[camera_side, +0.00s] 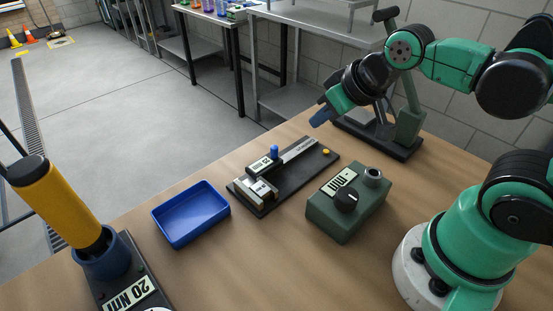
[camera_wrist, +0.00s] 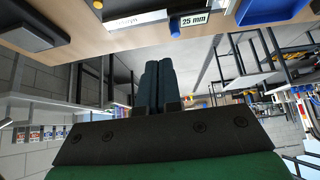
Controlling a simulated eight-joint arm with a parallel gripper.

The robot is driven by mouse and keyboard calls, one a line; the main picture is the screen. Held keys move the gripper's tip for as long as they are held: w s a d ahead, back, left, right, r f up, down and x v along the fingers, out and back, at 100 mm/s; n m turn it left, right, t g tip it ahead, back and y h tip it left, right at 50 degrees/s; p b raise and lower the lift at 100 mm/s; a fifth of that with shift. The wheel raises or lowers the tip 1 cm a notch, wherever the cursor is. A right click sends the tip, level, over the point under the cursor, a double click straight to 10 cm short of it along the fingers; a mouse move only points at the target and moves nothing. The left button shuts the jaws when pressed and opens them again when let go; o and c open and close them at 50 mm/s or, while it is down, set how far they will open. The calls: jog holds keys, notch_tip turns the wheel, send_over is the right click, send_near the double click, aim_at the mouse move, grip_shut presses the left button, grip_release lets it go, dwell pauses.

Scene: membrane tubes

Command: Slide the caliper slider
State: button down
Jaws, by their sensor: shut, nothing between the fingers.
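The caliper (camera_side: 300,148) lies on a black base plate (camera_side: 318,163) on the wooden table in the side view. Its dark slider (camera_side: 262,167) carries a small upright blue knob (camera_side: 274,151) and sits toward the beam's near-left end. In the wrist view, the beam (camera_wrist: 140,20), the blue knob (camera_wrist: 174,25) and a "25 mm" label (camera_wrist: 194,19) show at the top edge. My gripper (camera_side: 320,117) is shut and empty, with blue fingers, above and beyond the beam's far-right end. Its closed fingers also show in the wrist view (camera_wrist: 158,84). It touches neither knob nor slider.
A blue tray (camera_side: 171,211) is left of the caliper. A green box with a black dial (camera_side: 328,219) is on its right. A yellow-handled tool (camera_side: 56,205) stands at front left. A black-based stand (camera_side: 385,140) is behind my gripper. A yellow button (camera_side: 326,152) sits on the plate.

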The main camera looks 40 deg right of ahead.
jog(key=c, duration=0.9)
grip_release()
jog(key=shift+w+r, duration=0.1)
jog(key=shift+w, duration=0.05)
jog(key=shift+o, duration=0.9)
jog(key=shift+w+a+r+g, duration=0.1)
jog(key=shift+w+g, duration=0.15)
jog(key=shift+g, duration=0.15)
jog(key=n+g, duration=0.2)
jog(key=g, duration=0.4)
send_over(274, 147)
jog(key=f, duration=0.4)
jog(key=shift+s, duration=0.2)
jog(key=shift+w+f, duration=0.2)
jog(key=shift+f, duration=2.9)
grip_shut()
